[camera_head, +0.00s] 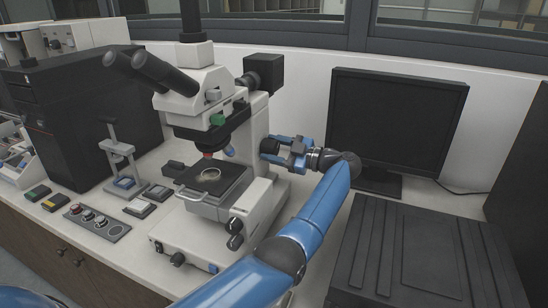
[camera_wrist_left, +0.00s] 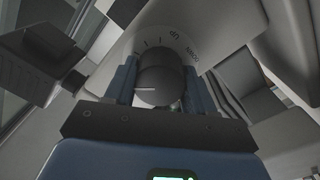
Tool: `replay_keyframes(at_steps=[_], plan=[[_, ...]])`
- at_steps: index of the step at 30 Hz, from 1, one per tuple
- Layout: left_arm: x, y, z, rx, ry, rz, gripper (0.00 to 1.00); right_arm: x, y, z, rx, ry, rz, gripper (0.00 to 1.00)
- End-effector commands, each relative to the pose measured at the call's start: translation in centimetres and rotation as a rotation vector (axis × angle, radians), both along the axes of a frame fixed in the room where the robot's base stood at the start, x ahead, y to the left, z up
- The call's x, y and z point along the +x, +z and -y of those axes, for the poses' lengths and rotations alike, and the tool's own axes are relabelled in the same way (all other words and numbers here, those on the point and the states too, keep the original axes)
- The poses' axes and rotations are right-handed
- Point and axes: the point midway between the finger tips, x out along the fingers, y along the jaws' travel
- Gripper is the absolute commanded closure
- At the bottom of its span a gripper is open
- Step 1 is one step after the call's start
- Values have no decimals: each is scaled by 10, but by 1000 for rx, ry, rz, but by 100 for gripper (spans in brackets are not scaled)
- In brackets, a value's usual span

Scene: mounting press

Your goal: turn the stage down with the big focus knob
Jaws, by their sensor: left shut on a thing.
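The microscope (camera_head: 262,190) stands on the bench, pale with a black stage (camera_head: 235,186) at its front that carries a small round ring-shaped sample (camera_head: 209,175). The big focus knob (camera_wrist_left: 158,82) is dark and round with a white line on its face, in front of a pale dial with tick marks and lettering. In the head view the knob is mostly hidden at the microscope's right side. My left gripper (camera_head: 270,147) reaches it from the right. In the left wrist view its blue fingers (camera_wrist_left: 160,88) stand on both sides of the knob, shut on it.
A dark monitor (camera_head: 397,125) stands right of the microscope, behind a large black panelled unit (camera_head: 425,255). A black box (camera_head: 85,115) stands at the left.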

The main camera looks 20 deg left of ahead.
Motion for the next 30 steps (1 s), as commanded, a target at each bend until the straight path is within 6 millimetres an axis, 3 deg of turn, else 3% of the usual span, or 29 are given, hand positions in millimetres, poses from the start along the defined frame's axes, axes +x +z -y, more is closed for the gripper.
replay_keyframes(at_steps=[1, 12, 30], plan=[[0, -4, 0, 0, -2, 46, 76, 0, -10, 0, 0, 0, 0, 57], [0, -5, 0, -13, -1, 396, 76, 0, -43, 0, 0, 0, 0, 57], [0, -4, 0, -32, 0, 963, 76, 0, -86, 0, 0, 0, 0, 57]])
